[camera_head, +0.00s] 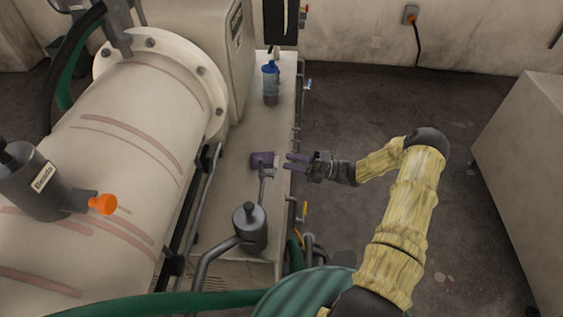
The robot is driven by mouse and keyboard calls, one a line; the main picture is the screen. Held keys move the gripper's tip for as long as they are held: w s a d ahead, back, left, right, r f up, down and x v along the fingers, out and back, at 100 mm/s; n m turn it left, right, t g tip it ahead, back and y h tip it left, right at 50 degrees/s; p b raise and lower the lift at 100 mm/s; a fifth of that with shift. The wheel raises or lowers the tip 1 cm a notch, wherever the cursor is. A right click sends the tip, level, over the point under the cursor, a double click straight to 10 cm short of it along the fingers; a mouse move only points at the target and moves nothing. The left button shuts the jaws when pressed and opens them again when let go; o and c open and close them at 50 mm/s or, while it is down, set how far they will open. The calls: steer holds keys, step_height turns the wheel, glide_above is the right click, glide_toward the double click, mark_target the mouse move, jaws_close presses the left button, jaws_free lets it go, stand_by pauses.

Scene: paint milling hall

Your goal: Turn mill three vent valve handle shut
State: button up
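A gap shows between the fingertips and the purple piece. Smaller yellow (305,210) and blue (308,85) handles sit on pipes along the ledge's right side.
The large cream mill drum (130,130) fills the left, with an orange knob (103,204) on a grey fitting. A blue-topped bottle (270,85) stands on the ledge. A green hose (150,304) crosses the bottom. A pale cabinet (525,180) stands right; floor between is clear.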

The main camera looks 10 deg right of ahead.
steer(key=b+v, duration=0.3)
steer(key=v, duration=0.9)
steer(key=shift+d, duration=0.1)
steer(key=s+a+r+n+g+h+p, duration=0.1)
steer(key=s+a+r+n+g+h, duration=0.1)
steer(key=s+a+n+g+h, duration=0.45)
steer(key=s+a+r+n+g+h, duration=0.2)
steer(key=a+r+n+h, duration=0.15)
steer(key=n, duration=0.65)
steer(key=s+a+r+n+t+h+p, duration=0.1)
steer(key=s+r+n+t+h, duration=0.4)
steer(key=n, duration=1.8)
steer(key=shift+s+a+r+h, duration=0.5)
steer(key=shift+s+r+h, duration=1.75)
steer(key=shift+r, duration=0.75)
